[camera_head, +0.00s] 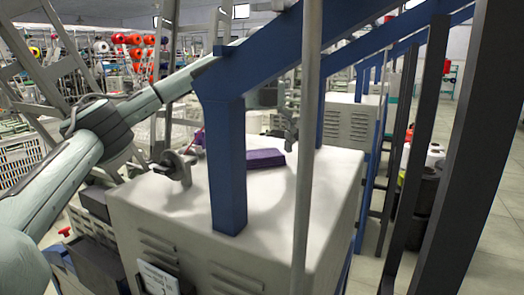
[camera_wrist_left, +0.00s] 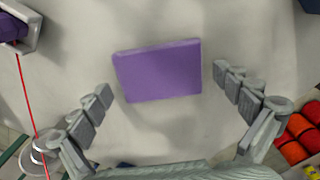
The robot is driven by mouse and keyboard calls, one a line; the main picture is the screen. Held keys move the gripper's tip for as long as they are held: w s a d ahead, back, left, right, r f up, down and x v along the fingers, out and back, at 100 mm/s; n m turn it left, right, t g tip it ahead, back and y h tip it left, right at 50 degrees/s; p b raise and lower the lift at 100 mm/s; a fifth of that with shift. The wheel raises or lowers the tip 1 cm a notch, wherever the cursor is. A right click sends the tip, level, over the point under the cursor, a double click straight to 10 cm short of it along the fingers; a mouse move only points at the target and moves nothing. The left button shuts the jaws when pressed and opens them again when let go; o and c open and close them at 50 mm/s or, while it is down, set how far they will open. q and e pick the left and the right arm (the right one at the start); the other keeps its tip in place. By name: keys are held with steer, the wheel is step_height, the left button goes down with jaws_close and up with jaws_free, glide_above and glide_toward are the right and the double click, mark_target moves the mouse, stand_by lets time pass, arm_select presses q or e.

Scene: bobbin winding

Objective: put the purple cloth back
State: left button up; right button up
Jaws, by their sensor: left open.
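The purple cloth (camera_head: 263,158) lies as a flat, folded rectangle on the light top of a machine cabinet (camera_head: 170,205). In the left wrist view the cloth (camera_wrist_left: 157,70) lies flat between and beyond my fingertips. My left gripper (camera_head: 287,125) is above the cabinet near the cloth, partly hidden by the blue frame and a grey post. In the left wrist view the left gripper (camera_wrist_left: 162,83) is open, with fingers apart on either side and nothing between them held. My right gripper is in neither view.
A blue frame (camera_head: 228,165) and a grey post (camera_head: 308,150) stand in front of the cabinet top. A metal fitting (camera_head: 175,165) sits left of the cloth. A red thread (camera_wrist_left: 29,100) and orange spools (camera_wrist_left: 300,135) flank the wrist view. Bare cabinet top surrounds the cloth.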

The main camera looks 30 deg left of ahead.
mark_target(262, 153)
arm_select(q)
step_height(262, 153, up, 12)
steer(key=shift+r, duration=0.15)
stand_by(0.5)
steer(key=shift+c, duration=0.2)
stand_by(1.8)
